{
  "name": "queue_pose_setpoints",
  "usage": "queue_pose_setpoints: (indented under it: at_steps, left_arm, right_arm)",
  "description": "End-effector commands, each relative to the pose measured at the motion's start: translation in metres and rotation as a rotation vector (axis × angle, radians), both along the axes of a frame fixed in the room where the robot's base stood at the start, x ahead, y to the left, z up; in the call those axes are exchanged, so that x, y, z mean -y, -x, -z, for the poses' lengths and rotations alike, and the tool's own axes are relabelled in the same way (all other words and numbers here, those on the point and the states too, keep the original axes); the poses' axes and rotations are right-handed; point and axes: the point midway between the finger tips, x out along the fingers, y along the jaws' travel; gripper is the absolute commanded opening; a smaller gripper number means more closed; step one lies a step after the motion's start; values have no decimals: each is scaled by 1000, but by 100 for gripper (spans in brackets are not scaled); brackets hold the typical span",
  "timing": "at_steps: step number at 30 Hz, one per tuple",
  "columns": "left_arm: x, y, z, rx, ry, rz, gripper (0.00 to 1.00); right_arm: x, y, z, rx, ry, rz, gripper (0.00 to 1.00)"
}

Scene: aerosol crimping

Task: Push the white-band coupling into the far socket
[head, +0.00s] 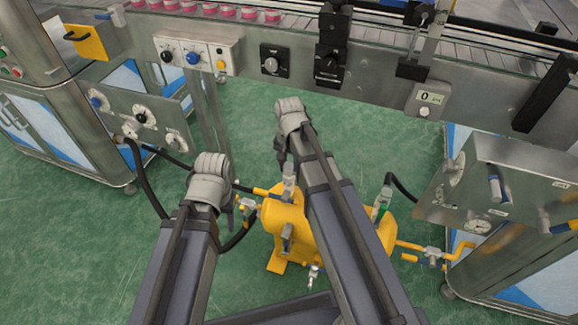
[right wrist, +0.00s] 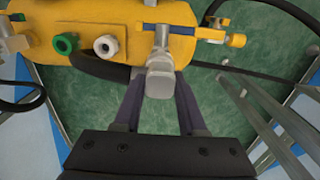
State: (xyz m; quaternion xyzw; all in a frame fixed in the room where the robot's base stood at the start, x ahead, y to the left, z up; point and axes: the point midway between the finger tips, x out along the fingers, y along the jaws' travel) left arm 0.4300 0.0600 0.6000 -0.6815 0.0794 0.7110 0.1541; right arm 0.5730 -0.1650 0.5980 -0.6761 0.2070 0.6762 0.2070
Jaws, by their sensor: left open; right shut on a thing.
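The yellow tank (head: 290,215) stands on the green floor; it also shows at the top of the right wrist view (right wrist: 90,25). My right gripper (head: 281,155) is over its far side. In the right wrist view its fingers (right wrist: 160,90) point at the tank and are shut on a silver fitting, seemingly the white-band coupling (right wrist: 160,82); no white band is clear on it. Beside it on the tank are a pale socket (right wrist: 105,46) and a green-ringed one (right wrist: 65,43). I cannot tell whether the coupling touches a socket. My left gripper (head: 229,222) is open and empty, left of the tank.
A conveyor with a metal front panel (head: 385,95) runs across the back. Steel cabinets with gauges stand at left (head: 125,115) and right (head: 495,185). Black hoses (head: 150,185) and yellow pipes (head: 412,247) lie around the tank. Green floor is free between tank and conveyor.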

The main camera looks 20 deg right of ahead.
Motion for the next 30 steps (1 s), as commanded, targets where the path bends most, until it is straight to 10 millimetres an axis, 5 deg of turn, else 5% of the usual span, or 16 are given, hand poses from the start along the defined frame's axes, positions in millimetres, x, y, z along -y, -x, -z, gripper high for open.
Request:
queue_pose_setpoints:
  at_steps: [19,20,28,30]
  left_arm:
    - [0,0,4,0,0,0,50]
    - [0,0,3,0,0,0,50]
    - [0,0,3,0,0,0,50]
    - [0,0,3,0,0,0,50]
  right_arm:
    - [0,0,4,0,0,0,0]
    - [0,0,3,0,0,0,44]
    - [0,0,3,0,0,0,74]
    - [0,0,3,0,0,0,75]
